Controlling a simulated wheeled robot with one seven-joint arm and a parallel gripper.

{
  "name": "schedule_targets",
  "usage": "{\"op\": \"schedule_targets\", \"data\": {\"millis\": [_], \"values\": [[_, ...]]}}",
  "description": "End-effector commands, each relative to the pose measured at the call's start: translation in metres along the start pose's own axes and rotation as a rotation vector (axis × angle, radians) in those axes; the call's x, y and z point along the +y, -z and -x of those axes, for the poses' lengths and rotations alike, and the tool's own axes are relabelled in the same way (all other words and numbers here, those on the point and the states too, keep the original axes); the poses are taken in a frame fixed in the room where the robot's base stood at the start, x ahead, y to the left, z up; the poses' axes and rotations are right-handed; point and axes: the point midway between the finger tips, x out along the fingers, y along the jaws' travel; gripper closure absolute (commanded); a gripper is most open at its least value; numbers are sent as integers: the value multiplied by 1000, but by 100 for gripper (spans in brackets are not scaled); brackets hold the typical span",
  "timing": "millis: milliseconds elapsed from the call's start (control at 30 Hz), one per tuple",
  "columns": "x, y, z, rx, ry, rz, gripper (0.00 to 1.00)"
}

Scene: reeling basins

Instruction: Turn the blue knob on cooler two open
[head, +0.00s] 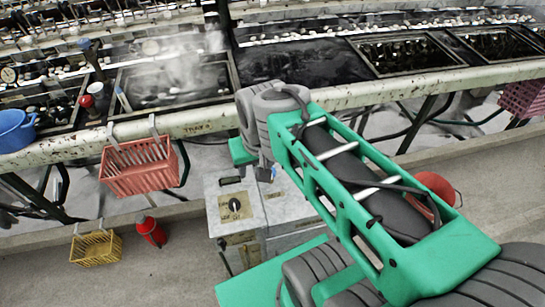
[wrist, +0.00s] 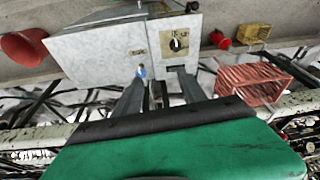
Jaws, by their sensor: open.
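In the wrist view, a small blue knob (wrist: 141,71) sits on the front of a pale grey cooler box (wrist: 92,55), just beyond the tip of my left-hand finger. A small blue piece, likely the same knob, shows in the head view (head: 273,173) beside my wrist. A second grey box (wrist: 167,53), with a black dial (wrist: 178,44), stands beside the first; its dial also shows in the head view (head: 235,205). My gripper (wrist: 162,80) is open, with nothing seen between its fingers. Contact with the knob cannot be told. My arm hides much of the first box in the head view.
A red basket (head: 140,168) hangs from the basin bench rail (head: 200,120) left of the boxes. A yellow basket (head: 96,248) and a red container (head: 151,232) are on the floor. A red bucket (head: 437,187) is right, partly behind my arm. Floor at lower left is clear.

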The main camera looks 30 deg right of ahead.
Motion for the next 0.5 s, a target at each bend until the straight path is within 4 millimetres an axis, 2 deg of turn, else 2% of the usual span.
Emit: {"op": "schedule_targets", "data": {"millis": [33, 100, 167, 200, 300, 400, 500], "values": [[7, 10, -22, -28, -9, -100, 46], [18, 31, -52, -70, -28, -299, 41], [31, 50, -84, -112, -53, -494, 41], [40, 61, -106, -136, -71, -623, 41], [64, 82, -158, -183, -120, -912, 41], [81, 92, -191, -208, -158, -1105, 41], [89, 96, -205, -216, -175, -1189, 41]]}}
